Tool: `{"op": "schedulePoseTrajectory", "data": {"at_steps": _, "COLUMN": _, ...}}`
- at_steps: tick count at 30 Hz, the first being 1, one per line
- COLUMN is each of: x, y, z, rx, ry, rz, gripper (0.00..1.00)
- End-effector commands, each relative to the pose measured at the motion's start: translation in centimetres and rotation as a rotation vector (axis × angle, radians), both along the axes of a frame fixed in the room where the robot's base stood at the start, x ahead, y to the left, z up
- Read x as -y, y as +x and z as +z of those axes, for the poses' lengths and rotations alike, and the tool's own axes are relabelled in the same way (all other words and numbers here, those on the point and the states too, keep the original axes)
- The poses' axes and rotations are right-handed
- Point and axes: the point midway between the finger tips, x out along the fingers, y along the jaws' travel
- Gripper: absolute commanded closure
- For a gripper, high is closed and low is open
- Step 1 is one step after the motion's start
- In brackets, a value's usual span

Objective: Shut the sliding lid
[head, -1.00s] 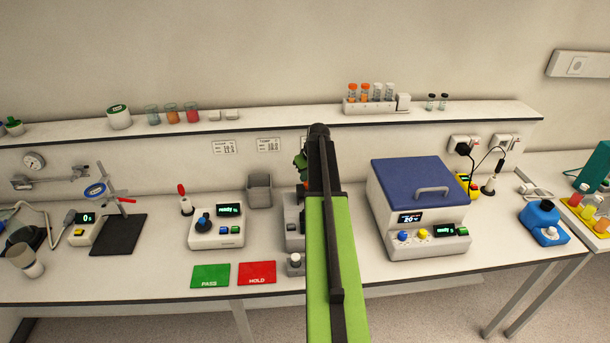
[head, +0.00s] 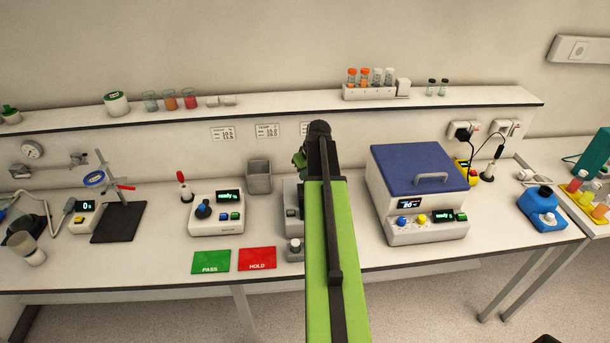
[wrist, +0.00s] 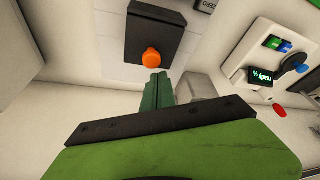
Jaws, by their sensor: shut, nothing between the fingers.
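In the wrist view a dark flat plate with an orange knob (wrist: 151,58) on it lies on a pale housing; it looks like the sliding lid (wrist: 172,20). My gripper (wrist: 159,76) is shut and empty, its green fingers just below the knob in that view. I cannot tell whether they touch it. In the head view my arm hides most of the grey device (head: 293,208) and its top, and only a bit of the green gripper (head: 299,160) shows left of the arm.
A grey bin (head: 259,178) stands left of the gripper, beside a white instrument (head: 216,213). A white box with a blue handled cover (head: 415,165) stands close on the right. A shelf with tubes (head: 370,92) runs behind. Green and red mats lie in front.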

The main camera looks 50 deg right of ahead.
Motion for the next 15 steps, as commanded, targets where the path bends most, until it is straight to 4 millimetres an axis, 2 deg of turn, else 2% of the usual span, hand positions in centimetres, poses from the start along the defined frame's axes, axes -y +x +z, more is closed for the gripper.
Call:
{"op": "schedulePoseTrajectory", "data": {"at_steps": 4, "x": 0.8, "y": 2.4, "z": 0.7, "rx": 0.006, "ry": -0.001, "rz": 0.002, "gripper": 1.0}}
{"op": "schedulePoseTrajectory", "data": {"at_steps": 6, "x": 0.6, "y": 1.3, "z": 3.2, "rx": 0.006, "ry": -0.001, "rz": -0.002, "gripper": 1.0}}
{"op": "schedulePoseTrajectory", "data": {"at_steps": 9, "x": 0.4, "y": 0.5, "z": 5.6, "rx": 0.007, "ry": -0.002, "rz": -0.003, "gripper": 1.0}}
{"op": "schedulePoseTrajectory", "data": {"at_steps": 15, "x": 0.0, "y": -0.9, "z": 9.4, "rx": 0.008, "ry": -0.001, "rz": -0.001, "gripper": 1.0}}
